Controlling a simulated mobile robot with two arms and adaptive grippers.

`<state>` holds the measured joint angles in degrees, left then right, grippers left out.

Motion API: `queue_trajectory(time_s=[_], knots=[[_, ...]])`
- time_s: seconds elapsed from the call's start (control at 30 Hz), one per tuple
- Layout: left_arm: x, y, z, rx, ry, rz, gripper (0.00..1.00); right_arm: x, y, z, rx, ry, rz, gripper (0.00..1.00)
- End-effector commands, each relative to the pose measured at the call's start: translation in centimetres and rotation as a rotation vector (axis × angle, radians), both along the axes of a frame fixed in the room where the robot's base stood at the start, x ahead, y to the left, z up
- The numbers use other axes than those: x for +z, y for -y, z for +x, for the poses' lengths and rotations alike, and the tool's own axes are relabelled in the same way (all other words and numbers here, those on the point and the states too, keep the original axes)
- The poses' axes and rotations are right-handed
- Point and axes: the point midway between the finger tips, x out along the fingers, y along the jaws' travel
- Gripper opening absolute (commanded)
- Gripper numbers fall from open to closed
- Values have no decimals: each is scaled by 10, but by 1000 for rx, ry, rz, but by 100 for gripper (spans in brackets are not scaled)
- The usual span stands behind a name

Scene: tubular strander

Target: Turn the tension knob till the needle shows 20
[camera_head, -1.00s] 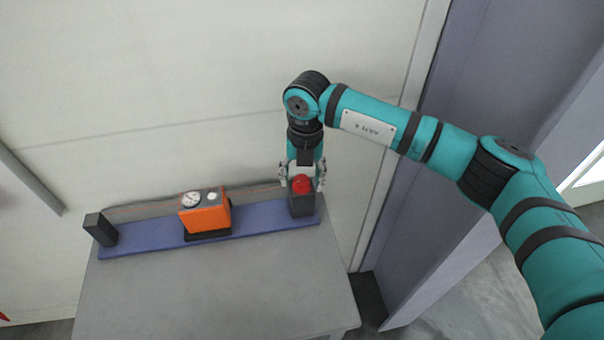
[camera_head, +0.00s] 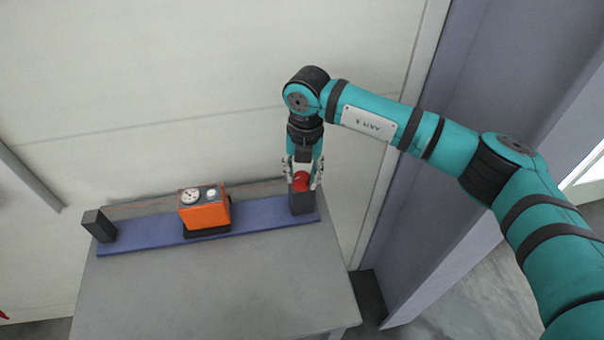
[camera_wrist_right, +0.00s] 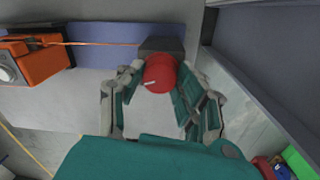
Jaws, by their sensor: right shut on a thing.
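The red tension knob (camera_head: 301,181) sits on top of a dark block (camera_head: 302,203) at the right end of a blue rail. My right gripper (camera_head: 302,178) comes down from above and is shut on the knob. In the right wrist view the knob (camera_wrist_right: 160,73) has a white mark and lies between the two fingers (camera_wrist_right: 160,88). The orange gauge box (camera_head: 205,214) stands on the rail left of the knob, with a round white dial (camera_head: 191,196) on top. The needle reading is too small to tell. My left gripper is not in view.
The blue rail (camera_head: 262,213) lies along the back of a grey table (camera_head: 215,290). A dark post (camera_head: 98,226) stands at its left end. An orange line (camera_wrist_right: 105,43) runs from the gauge box to the knob block. The wall is close behind; the table front is clear.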

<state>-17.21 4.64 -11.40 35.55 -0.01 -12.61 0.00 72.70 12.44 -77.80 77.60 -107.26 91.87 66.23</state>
Motion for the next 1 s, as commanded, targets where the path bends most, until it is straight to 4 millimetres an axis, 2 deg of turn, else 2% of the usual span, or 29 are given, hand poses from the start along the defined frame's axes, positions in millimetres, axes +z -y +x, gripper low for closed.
queue_trajectory(time_s=[0.3, 0.6, 1.0], knots=[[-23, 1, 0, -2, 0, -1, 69, -3, 0, 0, -224, 3, 1, 3], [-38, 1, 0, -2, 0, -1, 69, -1, 0, 0, -415, 2, 1, 3], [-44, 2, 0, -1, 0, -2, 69, 1, 0, 0, -516, 2, 1, 3]])
